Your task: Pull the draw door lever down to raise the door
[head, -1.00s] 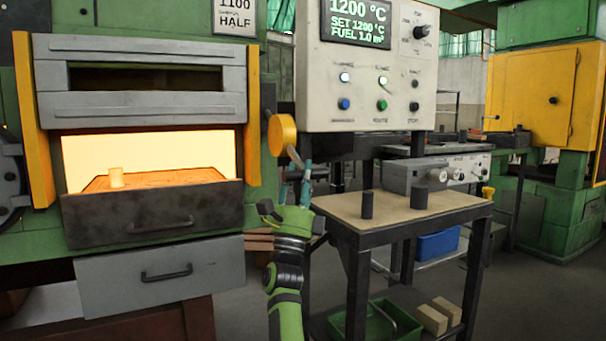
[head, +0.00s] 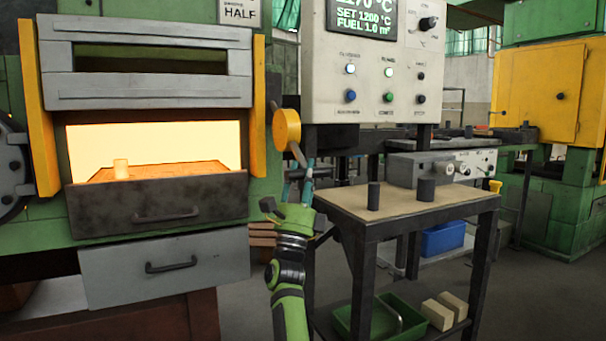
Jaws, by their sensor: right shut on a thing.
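The draw door lever (head: 297,154) is a short grey arm on a round yellow hub (head: 286,130) at the furnace's right edge. It slants down and right from the hub. My right gripper (head: 306,176) reaches up from below and is shut on the lever's lower end, which its fingers mostly hide. The grey slotted door (head: 145,92) stands above a glowing furnace opening (head: 155,140). The opening is uncovered, with a bright billet (head: 121,169) on the hearth inside. My left gripper is out of view.
A work table (head: 440,203) with two dark cylinders stands right of my right arm. A control panel (head: 330,72) hangs above and behind it. A dark drawer front (head: 110,210) and a grey drawer (head: 115,272) lie below the opening, left of my arm.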

